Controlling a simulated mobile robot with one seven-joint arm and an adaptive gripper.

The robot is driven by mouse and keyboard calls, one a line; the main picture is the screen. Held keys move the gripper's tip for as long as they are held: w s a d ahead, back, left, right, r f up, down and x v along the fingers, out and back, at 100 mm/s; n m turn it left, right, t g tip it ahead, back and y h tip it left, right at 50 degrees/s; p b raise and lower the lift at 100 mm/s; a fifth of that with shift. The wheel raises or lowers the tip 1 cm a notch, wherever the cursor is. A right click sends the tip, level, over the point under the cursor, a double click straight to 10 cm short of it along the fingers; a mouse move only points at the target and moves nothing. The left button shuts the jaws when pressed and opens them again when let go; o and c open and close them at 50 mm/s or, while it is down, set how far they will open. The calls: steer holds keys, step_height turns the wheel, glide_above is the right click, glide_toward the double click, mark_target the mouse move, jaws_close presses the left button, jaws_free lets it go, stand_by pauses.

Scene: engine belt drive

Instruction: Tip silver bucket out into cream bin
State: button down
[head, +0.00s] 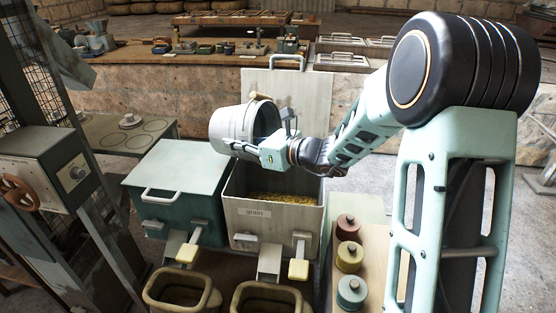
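The silver bucket (234,124) is held in the air above the cream bin and overlaps the teal lid behind it in the picture. Yellowish grain (290,201) lies inside.
A closed teal bin (176,178) stands left of the cream bin. Chutes with yellow-tipped levers and tan tubs (182,291) are in front. Several coloured canisters (349,257) stand at the right. A machine with a red handwheel (18,192) is at the left.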

mark_target(213, 138)
steer(key=shift+w+a+r+p, duration=0.25)
steer(key=shift+a+r+p, duration=0.3)
steer(key=shift+r+p, duration=0.2)
steer(key=shift+w+a+f+h+p, duration=0.2)
steer(key=shift+f+h+p, duration=0.1)
steer(key=shift+h+p, duration=0.2)
steer(key=shift+f+b, duration=0.3)
steer(key=shift+f, duration=0.05)
steer(key=shift+w+a+r+g+p, duration=0.1)
steer(key=shift+a+r+g+p, duration=0.2)
steer(key=shift+p, duration=0.65)
steer(key=h+p, duration=0.1)
steer(key=p, duration=0.2)
steer(key=r+h+p, duration=0.1)
steer(key=p, duration=0.2)
steer(key=shift+w+a+r+g, duration=0.25)
steer(key=shift+a+r+g, duration=0.05)
steer(key=shift+a+g, duration=0.1)
steer(key=p, duration=0.2)
steer(key=shift+w+a+g+h+p, duration=0.1)
steer(key=shift+a+g+h+p, duration=0.05)
steer(key=shift+g+h+p, duration=0.15)
steer(key=h+p, duration=0.1)
steer(key=p, duration=0.2)
steer(key=shift+a+f+n, duration=0.1)
steer(key=shift+a+n, duration=0.05)
steer(key=shift+n, duration=0.15)
